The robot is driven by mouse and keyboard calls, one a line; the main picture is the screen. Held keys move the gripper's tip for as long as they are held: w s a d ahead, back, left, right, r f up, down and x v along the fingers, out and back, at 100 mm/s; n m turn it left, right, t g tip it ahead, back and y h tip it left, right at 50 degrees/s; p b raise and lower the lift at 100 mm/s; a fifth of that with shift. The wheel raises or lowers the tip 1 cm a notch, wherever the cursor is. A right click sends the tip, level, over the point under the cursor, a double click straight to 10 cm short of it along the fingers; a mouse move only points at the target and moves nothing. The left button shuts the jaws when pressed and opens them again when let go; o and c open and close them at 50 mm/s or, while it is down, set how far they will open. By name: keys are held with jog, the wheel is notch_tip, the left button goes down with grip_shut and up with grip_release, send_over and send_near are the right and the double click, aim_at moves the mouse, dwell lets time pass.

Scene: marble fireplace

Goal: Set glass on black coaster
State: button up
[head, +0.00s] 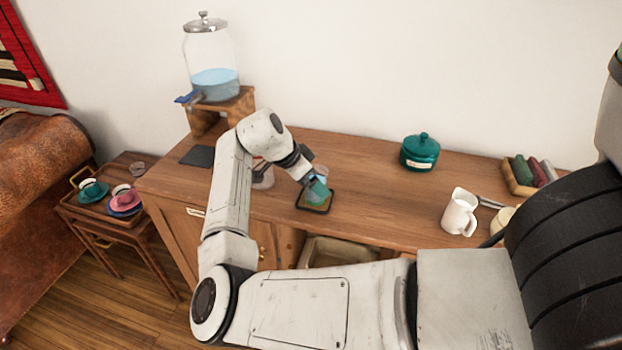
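My gripper (307,180) points down over the sideboard, at a small teal-green piece (318,192) that may be a tinted glass. I cannot tell whether the fingers are closed on it. Just below is a small square black-rimmed mat or tray (325,209) with a greenish-brown middle; whether the teal piece touches it is unclear. A flat dark square (197,156), like a black coaster, lies bare on the sideboard's left end. A clear rounded shape (321,170) shows just behind my gripper, and another pale glass-like thing (263,179) is partly hidden by my forearm.
A water dispenser (212,65) stands on a wooden stand at the back left. A teal lidded pot (420,152), a white jug (460,212) and a box of coloured blocks (530,174) are to the right. A side table (112,215) holds cups. The sideboard (375,200) is clear mid-right.

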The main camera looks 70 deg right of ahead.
jog(key=b+v, duration=0.1)
jog(key=v, duration=1.1)
jog(key=s+a+f+n+t+h, duration=0.1)
jog(key=s+a+f+n+t, duration=0.2)
jog(key=f+n, duration=0.5)
jog(key=s+a+f+n+t+h, duration=0.1)
jog(key=s+a+f+n+t, duration=0.2)
jog(key=f+n, duration=0.45)
jog(key=s+a+f+n+y, duration=0.3)
jog(key=s+a+f+n, duration=0.2)
jog(key=a, duration=0.5)
jog(key=s+a+f+n+y, duration=0.3)
jog(key=s+a+f+n, duration=0.2)
jog(key=a, duration=0.5)
jog(key=shift+s+a+f+g+y, duration=0.2)
jog(key=shift+s+a+g+y, duration=0.15)
jog(key=shift+s, duration=0.35)
jog(key=shift+r, duration=0.25)
